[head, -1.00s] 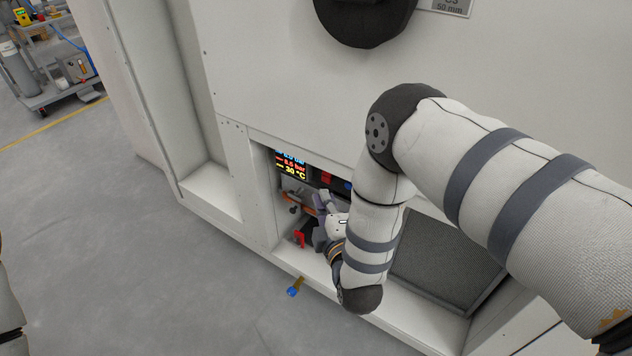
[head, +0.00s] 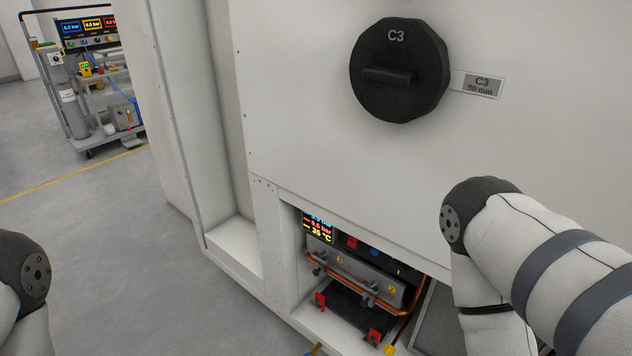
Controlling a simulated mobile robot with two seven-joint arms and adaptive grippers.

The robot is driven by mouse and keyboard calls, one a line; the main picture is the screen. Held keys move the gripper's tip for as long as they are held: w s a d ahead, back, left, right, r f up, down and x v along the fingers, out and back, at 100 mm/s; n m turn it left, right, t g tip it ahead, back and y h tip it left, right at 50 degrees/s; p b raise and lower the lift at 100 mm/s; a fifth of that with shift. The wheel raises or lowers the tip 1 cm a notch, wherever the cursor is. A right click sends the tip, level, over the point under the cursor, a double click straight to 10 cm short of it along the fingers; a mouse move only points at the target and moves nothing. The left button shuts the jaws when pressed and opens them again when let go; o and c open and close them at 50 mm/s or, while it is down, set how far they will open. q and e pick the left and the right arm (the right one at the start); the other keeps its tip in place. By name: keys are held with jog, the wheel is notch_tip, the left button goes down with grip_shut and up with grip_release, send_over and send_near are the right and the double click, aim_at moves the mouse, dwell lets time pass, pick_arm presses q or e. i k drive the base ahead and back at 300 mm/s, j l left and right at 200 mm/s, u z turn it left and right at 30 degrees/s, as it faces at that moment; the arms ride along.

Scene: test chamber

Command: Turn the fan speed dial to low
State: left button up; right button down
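No dial in the head view can be made out as the fan speed dial. An open recess (head: 284,262) low in the white cabinet holds a small display (head: 319,228) with coloured readings, the lowest looking like 25 °C. Beside the display are a small red control (head: 352,242) and a small blue one (head: 375,252); their markings are too small to read. My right arm comes in from the right, in front of the cabinet, and its gripper is out of the picture. Only a link of my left arm shows at the left edge; its gripper is out of view.
A large black C3 cap (head: 399,70) is on the cabinet front above the recess. The recess also holds copper pipe (head: 345,283), red levers (head: 320,302) and a dark mesh panel (head: 432,318). A trolley (head: 98,95) stands far left; the floor between is clear.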

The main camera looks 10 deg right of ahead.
aim_at(400, 267)
jog(key=k+z, duration=0.15)
jog(key=z, duration=0.2)
jog(key=k+z, duration=0.3)
jog(key=i+j, duration=0.05)
jog(key=i, duration=0.05)
